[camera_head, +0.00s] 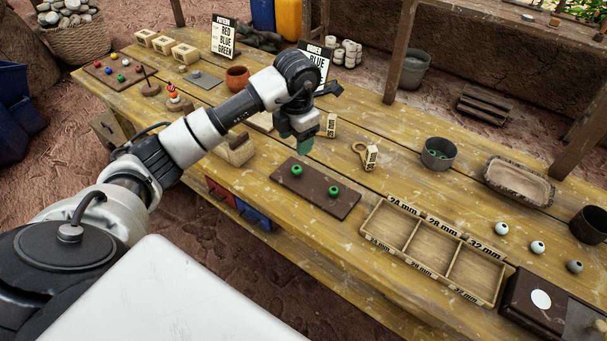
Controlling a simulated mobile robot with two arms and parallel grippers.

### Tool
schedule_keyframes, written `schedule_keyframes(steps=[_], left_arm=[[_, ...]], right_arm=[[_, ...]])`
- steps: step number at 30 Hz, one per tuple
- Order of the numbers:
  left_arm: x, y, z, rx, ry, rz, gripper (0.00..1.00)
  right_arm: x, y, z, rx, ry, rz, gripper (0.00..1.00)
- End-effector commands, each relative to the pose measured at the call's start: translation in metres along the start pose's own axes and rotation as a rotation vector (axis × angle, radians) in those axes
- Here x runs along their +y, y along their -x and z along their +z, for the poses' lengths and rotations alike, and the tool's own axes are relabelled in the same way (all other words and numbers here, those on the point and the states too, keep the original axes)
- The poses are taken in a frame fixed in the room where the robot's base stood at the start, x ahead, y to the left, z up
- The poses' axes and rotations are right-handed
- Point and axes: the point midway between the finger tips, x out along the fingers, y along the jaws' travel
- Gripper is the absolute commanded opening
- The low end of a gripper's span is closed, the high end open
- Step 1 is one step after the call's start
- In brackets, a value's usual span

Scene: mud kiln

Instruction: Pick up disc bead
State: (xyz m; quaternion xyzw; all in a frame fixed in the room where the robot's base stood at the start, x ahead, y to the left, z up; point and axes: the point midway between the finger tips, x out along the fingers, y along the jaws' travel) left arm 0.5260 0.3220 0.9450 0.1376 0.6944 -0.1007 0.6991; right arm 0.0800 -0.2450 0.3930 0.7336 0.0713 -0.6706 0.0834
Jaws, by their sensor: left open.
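Two green beads, one on the left (297,170) and one on the right (334,191), sit apart on a dark brown board (315,188) in the middle of the table. I cannot tell by shape which bead is the disc bead. My right gripper is out of view.
A three-compartment sorting tray (411,268) marked 24, 28 and 32 mm stands right of the board. A grey pot (438,157) holds green beads. A bark-edged tray (519,184) and a dark box (533,306) stand at the right. Lettered cards (225,40) stand at the back.

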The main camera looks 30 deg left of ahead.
Motion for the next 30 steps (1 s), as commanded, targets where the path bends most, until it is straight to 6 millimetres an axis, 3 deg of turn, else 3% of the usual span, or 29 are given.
schedule_keyframes(steps=[6,11,21,30], left_arm=[[-0.001,-0.035,0.0,0.002,-0.001,-0.004,0.58],[-0.001,-0.046,0.001,0.0,-0.002,-0.005,0.58],[-0.003,-0.09,0.008,0.0,-0.002,-0.006,0.58],[-0.002,-0.096,0.008,-0.003,-0.002,-0.004,0.58]], right_arm=[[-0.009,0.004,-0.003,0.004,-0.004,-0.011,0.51],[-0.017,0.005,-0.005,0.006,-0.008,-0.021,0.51],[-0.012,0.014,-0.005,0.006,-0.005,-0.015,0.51],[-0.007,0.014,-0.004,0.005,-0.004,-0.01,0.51]])
